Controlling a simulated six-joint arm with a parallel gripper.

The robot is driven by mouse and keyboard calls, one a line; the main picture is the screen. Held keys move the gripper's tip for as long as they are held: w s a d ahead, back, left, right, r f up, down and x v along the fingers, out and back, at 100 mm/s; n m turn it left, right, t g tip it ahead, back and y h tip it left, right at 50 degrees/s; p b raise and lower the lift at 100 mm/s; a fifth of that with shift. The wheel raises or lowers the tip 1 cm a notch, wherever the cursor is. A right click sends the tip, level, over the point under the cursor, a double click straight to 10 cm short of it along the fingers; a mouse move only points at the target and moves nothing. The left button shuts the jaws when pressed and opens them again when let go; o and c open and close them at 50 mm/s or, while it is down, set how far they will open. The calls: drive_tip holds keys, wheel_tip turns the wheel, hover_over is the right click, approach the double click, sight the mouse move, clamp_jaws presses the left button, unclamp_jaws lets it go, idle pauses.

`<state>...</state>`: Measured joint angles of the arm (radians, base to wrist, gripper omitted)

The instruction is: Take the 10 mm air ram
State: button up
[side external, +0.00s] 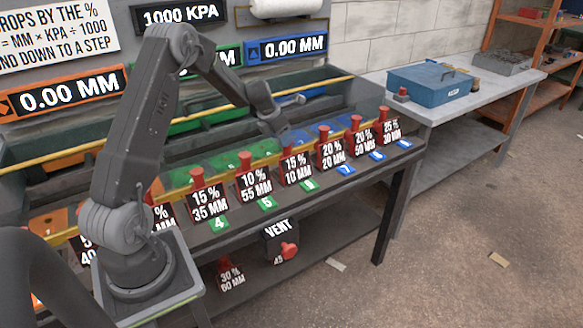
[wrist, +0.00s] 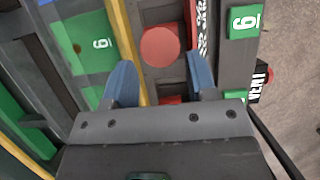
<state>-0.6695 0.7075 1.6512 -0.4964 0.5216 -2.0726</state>
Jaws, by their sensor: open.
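The 10 mm air ram (side external: 296,168) stands upright in the rack, its black label reading 15 % 10 MM and a red knob on top. A green tag 6 is in front of it. My gripper (side external: 284,133) is above and behind it in the side view. In the wrist view my gripper (wrist: 160,72) is open and empty, with blue fingers. A round red knob (wrist: 161,46) shows between and just beyond the fingertips, beside a green 6 tag (wrist: 245,21). Its label there is mostly cut off.
Neighbouring rams, 10 % 55 MM (side external: 254,184) and 20 % 20 MM (side external: 331,153), stand close on either side. A yellow rail (wrist: 122,45) runs beside the row. A VENT block (side external: 281,243) and a 30 % 60 MM ram (side external: 231,277) are on the shelf below.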

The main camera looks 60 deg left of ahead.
sight(291, 160)
drive_tip(key=x, duration=0.5)
drive_tip(key=shift+d+f, duration=0.1)
clamp_jaws()
idle(0.3)
